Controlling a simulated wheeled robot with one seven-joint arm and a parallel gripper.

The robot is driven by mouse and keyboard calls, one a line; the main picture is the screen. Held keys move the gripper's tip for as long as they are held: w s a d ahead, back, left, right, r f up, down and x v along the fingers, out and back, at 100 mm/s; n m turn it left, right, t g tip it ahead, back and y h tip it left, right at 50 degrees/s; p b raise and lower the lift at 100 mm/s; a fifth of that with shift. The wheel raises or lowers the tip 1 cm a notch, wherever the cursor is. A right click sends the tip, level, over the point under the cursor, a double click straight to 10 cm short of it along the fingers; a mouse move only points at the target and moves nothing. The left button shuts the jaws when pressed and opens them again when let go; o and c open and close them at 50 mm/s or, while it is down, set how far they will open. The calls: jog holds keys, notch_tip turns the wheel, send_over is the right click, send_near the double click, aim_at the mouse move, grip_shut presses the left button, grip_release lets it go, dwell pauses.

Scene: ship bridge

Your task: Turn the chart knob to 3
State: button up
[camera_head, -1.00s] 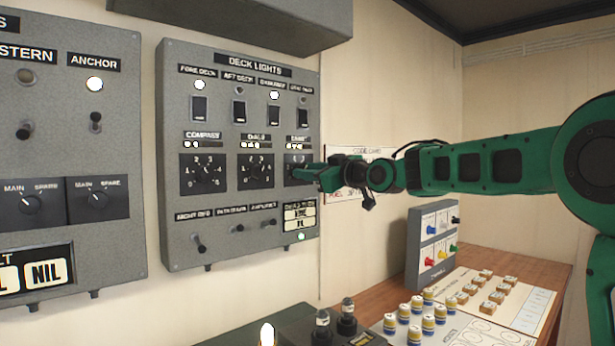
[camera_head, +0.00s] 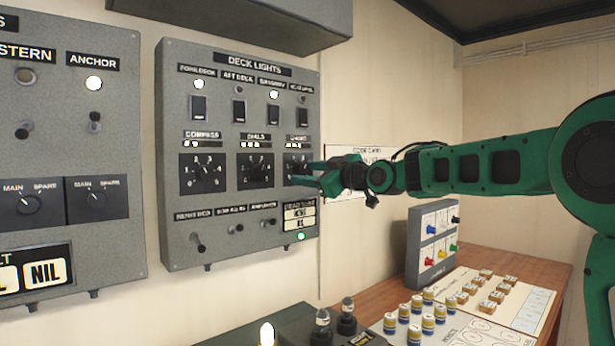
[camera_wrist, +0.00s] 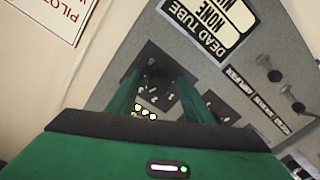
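The chart knob is a dark knob on a black dial plate (camera_head: 290,160) at the right end of the dial row on the grey deck lights panel. My gripper (camera_head: 298,173) is in front of that plate and partly covers it in the head view. In the wrist view, my two green fingers (camera_wrist: 157,92) stand apart, with the dark chart knob (camera_wrist: 154,74) showing between and beyond their tips. Contact with the knob is not clear. The pointer's number cannot be read. Small lit lamps (camera_wrist: 145,112) show beside the dial plate.
The compass (camera_head: 203,172) and dials (camera_head: 256,170) knobs are to the left. Toggle switches (camera_head: 268,226) and the dead tube label (camera_head: 299,215) sit below. A desk with a small switch box (camera_head: 432,245) and several blocks (camera_head: 487,285) is at the lower right.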

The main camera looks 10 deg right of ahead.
jog(key=shift+s+r, duration=0.15)
jog(key=shift+r, duration=0.1)
jog(key=shift+s+d, duration=0.25)
jog(key=shift+s, duration=0.15)
jog(key=v, duration=0.9)
jog(key=shift+s+d+f, duration=0.15)
jog(key=shift+s+d, duration=0.05)
jog(key=s+d+f+m+g+h, duration=0.3)
jog(key=s+d+f+m+h, duration=0.3)
jog(key=d+f, duration=0.5)
jog(key=s+d+f+m+g+h, duration=0.35)
jog(key=s+d+f, duration=0.45)
jog(key=f, duration=0.5)
jog(key=s+d+f+m+g, duration=0.2)
jog(key=s+f, duration=0.3)
jog(key=s, duration=0.5)
jog(key=s+d+f+m+g, duration=0.2)
jog(key=s+f+m+g, duration=0.1)
jog(key=s, duration=0.8)
jog(key=s+d+f+m+g, duration=0.2)
jog(key=s+f+m+g, duration=0.1)
jog(key=s+f, duration=0.4)
jog(key=s+m, duration=0.1)
jog(key=s, duration=0.2)
jog(key=shift+s+d+f+m, duration=0.15)
jog(key=shift+d+m, duration=0.1)
jog(key=shift+m, duration=0.1)
